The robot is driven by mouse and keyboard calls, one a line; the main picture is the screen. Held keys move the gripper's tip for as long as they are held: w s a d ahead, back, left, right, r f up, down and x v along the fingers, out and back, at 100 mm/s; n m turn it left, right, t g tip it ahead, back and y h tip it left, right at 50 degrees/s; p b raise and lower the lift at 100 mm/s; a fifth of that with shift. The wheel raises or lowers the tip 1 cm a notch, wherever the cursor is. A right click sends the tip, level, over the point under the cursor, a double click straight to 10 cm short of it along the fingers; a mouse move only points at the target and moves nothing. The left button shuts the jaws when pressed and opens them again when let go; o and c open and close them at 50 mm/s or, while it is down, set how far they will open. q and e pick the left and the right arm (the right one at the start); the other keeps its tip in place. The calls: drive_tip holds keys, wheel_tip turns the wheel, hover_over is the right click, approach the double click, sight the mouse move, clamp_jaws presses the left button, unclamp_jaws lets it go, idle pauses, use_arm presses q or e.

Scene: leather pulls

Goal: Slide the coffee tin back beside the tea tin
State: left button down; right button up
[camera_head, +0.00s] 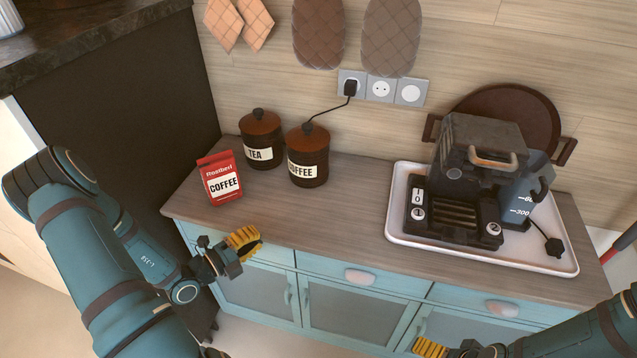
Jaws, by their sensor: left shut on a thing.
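The coffee tin (309,158), dark brown with a wooden lid and a white COFFEE label, stands upright on the wooden counter. The similar tea tin (262,138) stands to its left and a little farther back; a narrow gap shows between them. My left gripper (245,242), with yellow fingers, is in front of the counter's front edge, apart from both tins. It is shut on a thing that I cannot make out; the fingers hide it. My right gripper (430,347) shows only partly at the bottom edge; its jaw opening is not clear.
A red coffee bag (220,178) stands left of the tins. A white tray (398,205) with a coffee machine (465,180) stands at the right. A cord runs from the wall socket (352,84) down behind the coffee tin. Counter between tin and tray is clear.

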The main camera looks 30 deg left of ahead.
use_arm(q)
drive_tip(key=a, duration=0.1)
drive_tip(key=n+y+b, duration=0.1)
drive_tip(key=b, duration=0.1)
approach(317, 177)
drive_tip(key=d, duration=0.1)
drive_tip(key=w+d, duration=0.1)
drive_tip(key=d, duration=0.1)
drive_tip(key=shift+d+f+t, duration=0.25)
drive_tip(key=shift+t, duration=0.05)
drive_tip(key=w, duration=0.1)
drive_tip(key=w+a, duration=0.1)
drive_tip(key=w, duration=0.1)
drive_tip(key=shift+w+a, duration=0.1)
drive_tip(key=shift+w, duration=0.05)
drive_tip(key=shift+w+a, duration=0.3)
drive_tip(key=shift+w, duration=0.25)
drive_tip(key=shift+a, duration=0.1)
